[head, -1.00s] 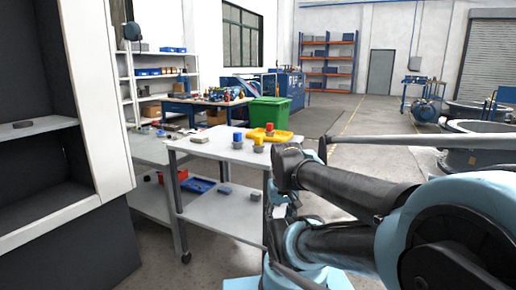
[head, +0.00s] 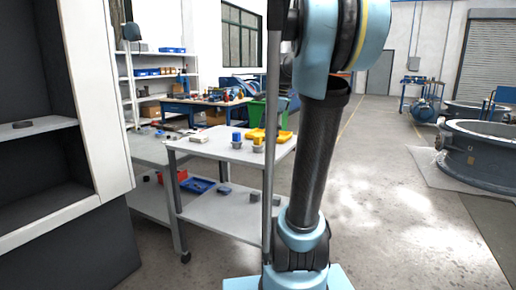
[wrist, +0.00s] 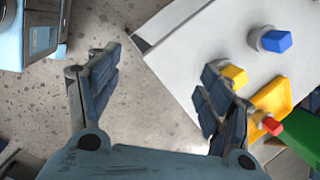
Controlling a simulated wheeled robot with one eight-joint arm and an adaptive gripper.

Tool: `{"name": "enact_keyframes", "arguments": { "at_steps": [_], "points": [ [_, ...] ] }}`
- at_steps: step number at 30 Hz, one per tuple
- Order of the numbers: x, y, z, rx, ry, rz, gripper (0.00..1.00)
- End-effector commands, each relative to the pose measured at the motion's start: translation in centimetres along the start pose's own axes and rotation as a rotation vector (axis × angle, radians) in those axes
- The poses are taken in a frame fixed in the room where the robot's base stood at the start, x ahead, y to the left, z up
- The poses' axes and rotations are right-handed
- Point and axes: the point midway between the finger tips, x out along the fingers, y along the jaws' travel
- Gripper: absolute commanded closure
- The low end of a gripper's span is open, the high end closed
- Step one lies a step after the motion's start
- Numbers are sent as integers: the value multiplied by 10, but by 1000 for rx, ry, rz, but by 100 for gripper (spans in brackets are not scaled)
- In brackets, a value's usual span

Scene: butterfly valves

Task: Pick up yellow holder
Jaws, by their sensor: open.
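A yellow block in a round grey base (head: 258,141) stands on the white cart top, beside a blue block in a grey base (head: 237,137). A shallow yellow tray (head: 284,138) lies to their right, partly hidden behind my arm. Which yellow thing is the holder, I cannot tell. In the wrist view, the yellow block (wrist: 235,75) sits by my right finger, with the blue block (wrist: 277,41) above it and the yellow tray (wrist: 272,96) with a red block (wrist: 272,126) at right. My gripper (wrist: 162,68) is open and empty, mostly over the floor beside the cart.
The white cart (head: 205,148) has a lower shelf (head: 225,212) with small grey items. A green bin (head: 257,112) stands behind it. A dark cabinet (head: 65,150) is close on the left. The floor to the right is open, with large round valve bodies (head: 485,155) beyond.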

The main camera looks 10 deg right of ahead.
Motion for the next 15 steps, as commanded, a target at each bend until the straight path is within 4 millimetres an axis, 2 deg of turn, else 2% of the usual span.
{"name": "enact_keyframes", "arguments": {
  "at_steps": [1, 3, 9, 15],
  "points": [
    [-7, -20, -5, 79, -10, -4, 27],
    [-15, -46, -11, 200, -28, -7, 27],
    [-31, -108, -29, 506, -75, -9, 27],
    [-38, -141, -41, 686, -103, -5, 27]
  ]
}}
